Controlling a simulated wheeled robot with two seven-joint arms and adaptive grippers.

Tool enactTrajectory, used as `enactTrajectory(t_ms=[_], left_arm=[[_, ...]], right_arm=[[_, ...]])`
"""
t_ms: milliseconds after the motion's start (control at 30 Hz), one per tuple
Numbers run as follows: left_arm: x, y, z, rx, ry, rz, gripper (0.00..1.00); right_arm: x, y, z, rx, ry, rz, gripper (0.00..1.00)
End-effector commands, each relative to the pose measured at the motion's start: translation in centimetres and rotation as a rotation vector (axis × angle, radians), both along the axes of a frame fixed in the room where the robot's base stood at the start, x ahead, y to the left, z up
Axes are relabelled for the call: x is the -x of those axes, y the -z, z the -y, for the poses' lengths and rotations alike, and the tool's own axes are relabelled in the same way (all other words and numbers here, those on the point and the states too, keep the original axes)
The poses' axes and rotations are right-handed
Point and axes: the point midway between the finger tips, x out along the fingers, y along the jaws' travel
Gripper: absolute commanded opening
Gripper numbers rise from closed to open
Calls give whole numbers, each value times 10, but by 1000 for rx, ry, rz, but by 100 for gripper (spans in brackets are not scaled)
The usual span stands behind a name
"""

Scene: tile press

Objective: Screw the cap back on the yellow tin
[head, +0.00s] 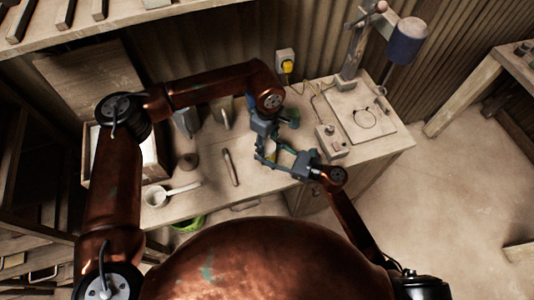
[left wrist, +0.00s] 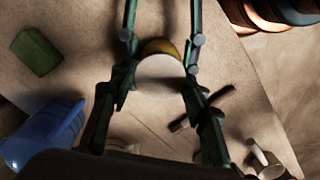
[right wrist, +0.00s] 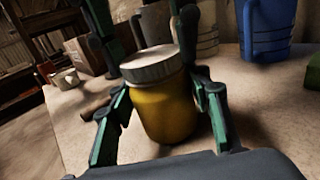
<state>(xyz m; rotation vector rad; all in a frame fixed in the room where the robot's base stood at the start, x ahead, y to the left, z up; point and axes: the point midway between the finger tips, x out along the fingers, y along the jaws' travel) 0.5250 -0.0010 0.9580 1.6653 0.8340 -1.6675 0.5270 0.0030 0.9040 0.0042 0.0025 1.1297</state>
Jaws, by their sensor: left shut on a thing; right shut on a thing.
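The yellow tin (right wrist: 162,112) stands upright on the bench in the right wrist view. The pale grey cap (right wrist: 150,66) sits on its top, and I cannot tell how far it is threaded. My right gripper (right wrist: 160,92) is shut on the tin, one finger on each side. My left gripper (left wrist: 158,80) is shut on the cap from above; the cap's round top (left wrist: 160,76) shows between its fingers, with the tin's yellow edge (left wrist: 162,46) behind. In the head view the arms mostly hide the tin, and my left gripper (head: 268,150) meets my right gripper (head: 286,163) there.
A blue container (right wrist: 266,30) and a green block (right wrist: 313,74) stand near the tin. A white cup (head: 155,197), a brown stick (head: 230,167) and a grey box (head: 331,142) are on the bench. A lamp (head: 405,42) stands at the back right.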

Motion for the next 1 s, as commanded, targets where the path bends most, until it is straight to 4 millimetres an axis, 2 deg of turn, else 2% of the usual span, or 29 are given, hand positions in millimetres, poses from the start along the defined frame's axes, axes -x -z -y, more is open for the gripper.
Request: enactTrajectory(t_ms=[33, 67, 300, 667, 1000], left_arm=[[-1, 0, 0, 0, -2, 2, 14], [-1, 0, 0, 0, -2, 2, 44], [0, 0, 0, 1, -4, 1, 60], [-1, -4, 0, 1, -4, 2, 60], [-1, -43, 0, 0, -5, 2, 60]], right_arm=[[1, 0, 0, 1, -2, 0, 0], [1, 1, 0, 1, -2, 0, 0], [1, 1, 0, 1, -1, 0, 0], [0, 1, 0, 0, -1, -1, 0], [0, 1, 0, 0, -1, -1, 0]])
